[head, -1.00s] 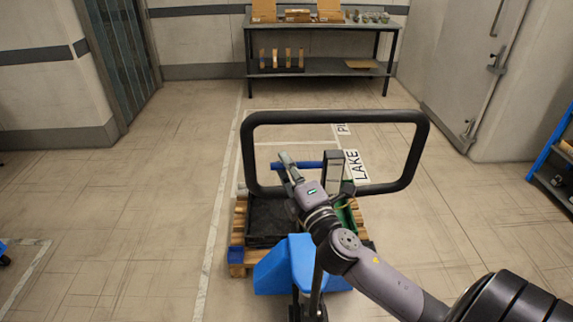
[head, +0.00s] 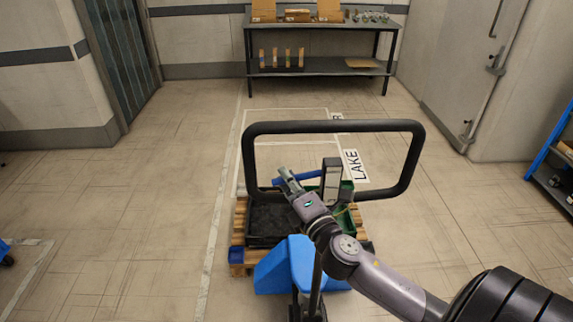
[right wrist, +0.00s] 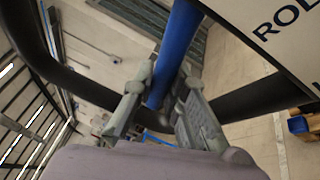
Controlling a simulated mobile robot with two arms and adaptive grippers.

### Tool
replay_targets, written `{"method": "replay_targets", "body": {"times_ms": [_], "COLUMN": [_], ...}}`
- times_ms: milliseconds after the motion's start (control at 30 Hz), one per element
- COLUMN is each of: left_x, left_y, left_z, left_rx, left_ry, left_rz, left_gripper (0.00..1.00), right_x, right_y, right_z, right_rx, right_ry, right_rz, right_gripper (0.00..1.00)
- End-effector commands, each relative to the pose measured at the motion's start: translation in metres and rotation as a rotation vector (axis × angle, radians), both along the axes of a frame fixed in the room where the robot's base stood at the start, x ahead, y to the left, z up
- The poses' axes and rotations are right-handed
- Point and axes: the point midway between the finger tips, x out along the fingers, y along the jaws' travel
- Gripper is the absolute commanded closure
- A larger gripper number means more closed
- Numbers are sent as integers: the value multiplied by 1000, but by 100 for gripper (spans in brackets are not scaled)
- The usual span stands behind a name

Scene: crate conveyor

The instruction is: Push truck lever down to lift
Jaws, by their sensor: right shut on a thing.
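The pallet truck's lever is a blue bar (head: 312,175) inside the black loop handle (head: 335,126), beside the upright post. My right gripper (head: 284,174) is at the left part of this lever. In the right wrist view the blue lever (right wrist: 174,50) runs between the two grey fingers of the gripper (right wrist: 164,85), which are closed around it. The truck's blue body (head: 295,265) stands below the handle. My left gripper is not in view.
A wooden pallet (head: 238,222) under the truck's front carries a black crate (head: 262,239) and a green crate (head: 349,201). A table (head: 320,27) with boxes stands at the back wall. Open floor lies on both sides, with a blue shelf (head: 545,150) at right.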

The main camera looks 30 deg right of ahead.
Motion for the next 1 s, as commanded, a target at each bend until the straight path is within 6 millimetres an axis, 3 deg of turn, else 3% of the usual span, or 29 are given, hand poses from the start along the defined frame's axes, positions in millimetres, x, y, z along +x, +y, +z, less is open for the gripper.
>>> {"method": "replay_targets", "body": {"times_ms": [33, 133, 500, 533, 600, 833, 1000], "left_x": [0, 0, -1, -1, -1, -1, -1], "left_y": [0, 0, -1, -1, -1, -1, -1], "left_z": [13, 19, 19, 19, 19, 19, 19], "left_rx": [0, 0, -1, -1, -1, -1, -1], "left_ry": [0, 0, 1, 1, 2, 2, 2], "left_rz": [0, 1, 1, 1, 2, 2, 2], "left_gripper": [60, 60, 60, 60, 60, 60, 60], "right_x": [-1, -2, -2, -2, -2, -2, -2], "right_y": [-1, -2, -3, -3, -3, -3, -3], "right_z": [1, -6, -14, -14, -14, -13, -13], "right_rx": [-33, -88, -118, -118, -117, -117, -116], "right_ry": [27, 59, 74, 74, 74, 72, 73], "right_rz": [1, 1, 1, 1, 1, 0, 0], "right_gripper": [100, 100, 100, 86, 81, 66, 65]}}
